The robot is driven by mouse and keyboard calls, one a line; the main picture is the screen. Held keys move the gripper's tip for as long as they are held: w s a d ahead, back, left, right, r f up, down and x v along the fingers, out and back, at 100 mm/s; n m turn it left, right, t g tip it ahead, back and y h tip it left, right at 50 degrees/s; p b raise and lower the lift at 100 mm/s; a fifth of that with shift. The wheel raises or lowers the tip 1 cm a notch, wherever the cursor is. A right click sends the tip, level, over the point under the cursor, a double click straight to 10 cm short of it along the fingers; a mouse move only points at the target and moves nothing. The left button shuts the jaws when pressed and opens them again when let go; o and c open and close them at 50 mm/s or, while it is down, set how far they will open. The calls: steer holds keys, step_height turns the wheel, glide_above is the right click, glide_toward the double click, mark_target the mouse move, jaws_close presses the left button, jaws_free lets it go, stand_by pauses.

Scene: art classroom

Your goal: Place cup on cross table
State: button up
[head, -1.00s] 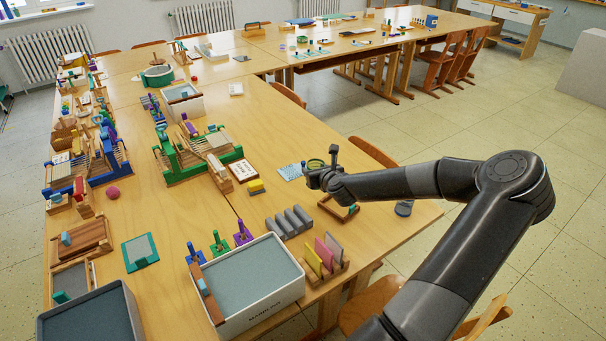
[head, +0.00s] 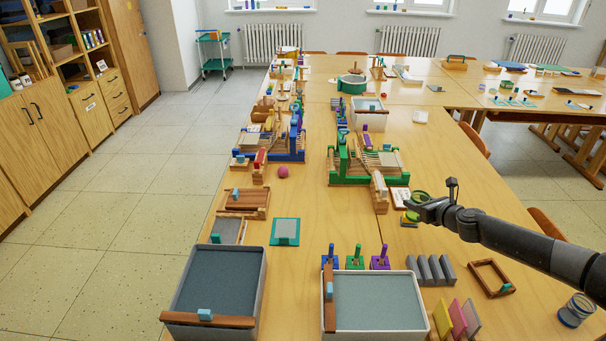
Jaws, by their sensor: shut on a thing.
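My gripper (head: 428,208) is at the right of the picture, over the long wooden table (head: 302,226). It is shut on a round green-rimmed thing (head: 420,196), which seems to be the cup. The cup shows just left of the gripper, above the table's right part, beside a white card (head: 400,196). The cup's lower part and the finger contact are too small to make out. The cross table (head: 457,96) seems to be the one running across the far end.
A green wooden frame (head: 352,177) stands left of the gripper. Grey ridged blocks (head: 431,270), an open wooden frame (head: 491,279) and a glass jar (head: 577,310) stand nearer. Two grey-filled trays (head: 375,300) (head: 218,280) fill the front. Chairs line the right side.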

steer(key=w+a+n+g+y, duration=0.4)
steer(key=a+n+y, duration=0.1)
steer(key=a, duration=0.9)
steer(key=x, duration=0.4)
steer(key=s+f+x, duration=0.1)
steer(key=x, duration=0.3)
steer(key=s+a+x, duration=0.1)
steer(key=x, duration=0.4)
steer(key=shift+s+f, duration=0.25)
steer(key=shift+f, duration=1.9)
steer(key=o, duration=0.9)
steer(key=shift+f, duration=0.1)
steer(key=shift+o, duration=0.2)
steer(key=shift+s+d, duration=0.1)
steer(key=v, duration=1.1)
steer(key=shift+s+d+r, duration=0.15)
steer(key=shift+s+r, duration=0.15)
